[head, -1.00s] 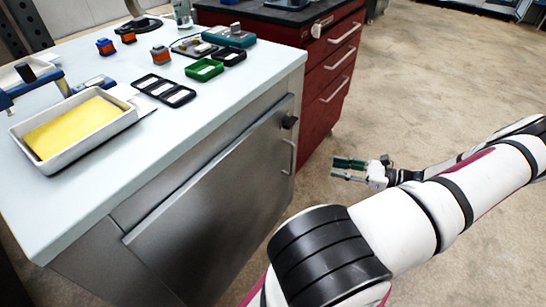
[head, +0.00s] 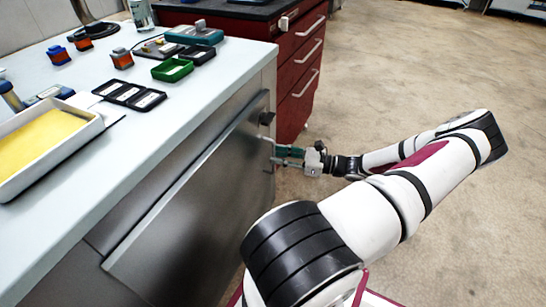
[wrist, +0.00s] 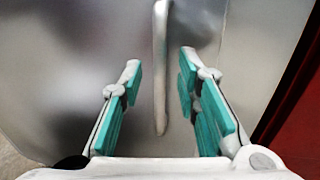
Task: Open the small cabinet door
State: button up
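The small cabinet door (head: 190,215) is a grey metal panel under the white worktop; it looks shut. My gripper (head: 281,156) is at the handle, reaching in from the right in the head view. In the wrist view my gripper (wrist: 160,72) is open, with teal-padded fingers on either side of the handle. Gaps show on both sides, so neither finger appears to touch it. In the head view the fingers partly hide the handle.
A red drawer cabinet (head: 302,75) stands close behind the door's handle side. The white worktop (head: 150,130) holds a tray with a yellow sheet (head: 45,140), a green box (head: 172,70) and several small parts. Open floor (head: 420,70) lies to the right.

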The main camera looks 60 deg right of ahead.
jog(key=shift+x, duration=1.15)
grip_shut()
